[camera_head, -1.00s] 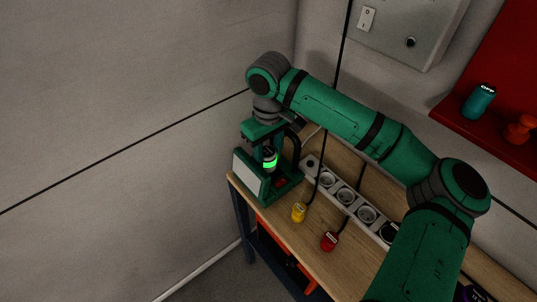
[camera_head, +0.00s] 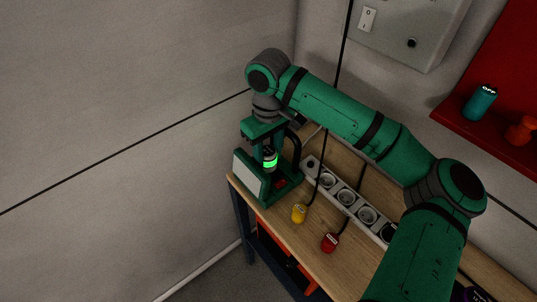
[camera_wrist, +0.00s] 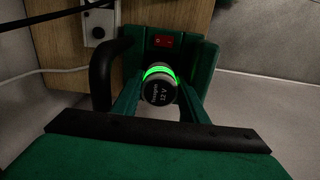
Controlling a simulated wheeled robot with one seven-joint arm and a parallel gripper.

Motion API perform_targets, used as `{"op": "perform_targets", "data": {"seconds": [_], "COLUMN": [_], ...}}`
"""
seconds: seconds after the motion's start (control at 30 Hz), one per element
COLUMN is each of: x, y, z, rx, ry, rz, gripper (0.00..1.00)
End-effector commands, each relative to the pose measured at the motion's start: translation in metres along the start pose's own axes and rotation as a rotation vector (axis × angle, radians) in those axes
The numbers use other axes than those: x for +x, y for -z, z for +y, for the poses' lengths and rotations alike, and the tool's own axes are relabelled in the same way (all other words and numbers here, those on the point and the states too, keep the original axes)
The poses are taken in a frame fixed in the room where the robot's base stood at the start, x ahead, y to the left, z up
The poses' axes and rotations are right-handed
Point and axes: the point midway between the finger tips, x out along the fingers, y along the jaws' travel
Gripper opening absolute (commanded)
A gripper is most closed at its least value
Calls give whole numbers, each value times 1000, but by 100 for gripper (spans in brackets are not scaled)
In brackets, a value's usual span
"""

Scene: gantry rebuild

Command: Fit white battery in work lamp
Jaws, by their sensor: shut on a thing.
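The work lamp (camera_head: 250,176) stands at the far left corner of the bench. It is a green body with a pale front panel, a black handle and a red switch (camera_wrist: 165,41). The battery (camera_wrist: 159,92) is a short cylinder with a dark end marked 12 V and a bright green lit ring. It is upright over the lamp's base, and its ring also shows in the head view (camera_head: 270,163). My gripper (camera_wrist: 160,98) is shut on the battery, one green finger on each side. The battery's lower end and its contact with the lamp are hidden.
A white power strip (camera_head: 346,196) runs along the bench behind the lamp. A teal cylinder (camera_head: 480,102) marked OFF stands on the red shelf (camera_head: 500,143). The wall is close on the left.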

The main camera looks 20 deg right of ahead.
Motion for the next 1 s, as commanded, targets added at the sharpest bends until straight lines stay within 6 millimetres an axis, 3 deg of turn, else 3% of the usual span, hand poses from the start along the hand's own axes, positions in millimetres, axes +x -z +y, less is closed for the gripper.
{"op": "perform_targets", "data": {"seconds": [1.0], "x": [4], "y": [0], "z": [0], "rx": [0], "ry": [-1], "rz": [2], "gripper": [6]}}
